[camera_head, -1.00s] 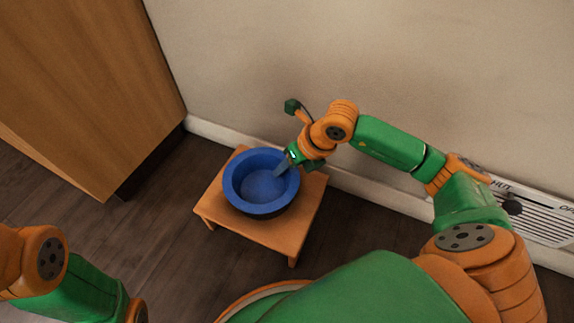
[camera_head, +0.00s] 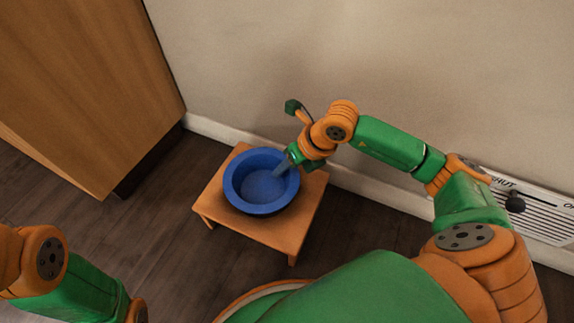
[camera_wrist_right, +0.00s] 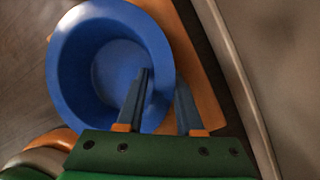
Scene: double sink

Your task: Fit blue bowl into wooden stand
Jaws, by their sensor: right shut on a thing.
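The blue bowl (camera_head: 262,188) sits at the wooden stand (camera_head: 225,215), a low orange-brown stool-like piece on the floor. The bowl looks level, with its rim above the stand's top; a dark band shows under its near side. I cannot tell how deep it sits. My right gripper (camera_head: 284,168) is shut on the bowl's right rim. In the right wrist view one finger is inside the bowl (camera_wrist_right: 110,65) and the other outside, over the stand (camera_wrist_right: 205,90). My left arm shows at the lower left, but its gripper is out of view.
A wooden cabinet (camera_head: 80,90) stands at the left. A pale wall (camera_head: 400,70) with a white baseboard (camera_head: 215,130) runs behind the stand. A white vent panel (camera_head: 535,210) is at the right. Dark floor (camera_head: 165,230) is clear left of the stand.

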